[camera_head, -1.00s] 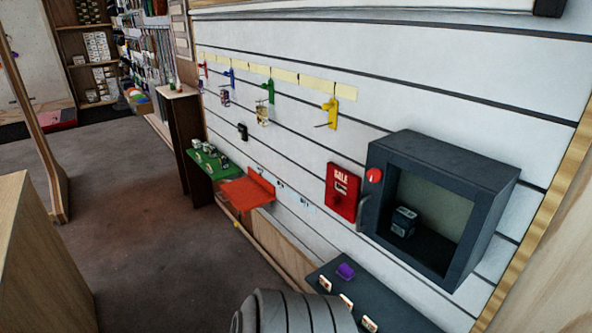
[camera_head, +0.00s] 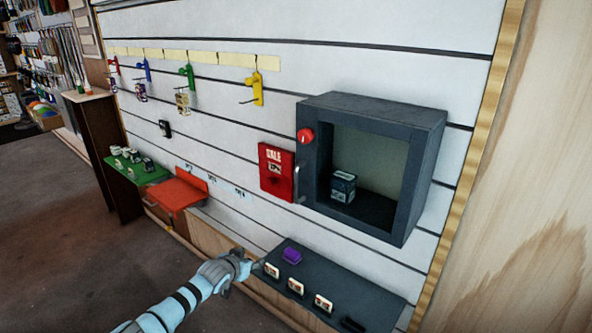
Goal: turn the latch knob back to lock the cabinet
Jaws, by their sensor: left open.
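The cabinet (camera_head: 318,205) is a dark grey box on the slatted wall, right of centre. Its front looks open or glazed; I cannot tell which. A small dark box (camera_head: 343,187) sits inside. The red round latch knob (camera_head: 305,136) is on the upper left of its front frame, with a small handle (camera_head: 297,184) below it. My left gripper (camera_head: 246,266) is open at the lower middle, below and left of the cabinet, beside the left end of the dark shelf. It is well apart from the knob. My right gripper is not in view.
A red SALE box (camera_head: 276,172) hangs directly left of the cabinet. The dark shelf (camera_head: 335,287) below holds a purple item (camera_head: 292,255) and several small cards. An orange shelf (camera_head: 178,195) and green shelf (camera_head: 136,176) are further left. Coloured hooks line the wall.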

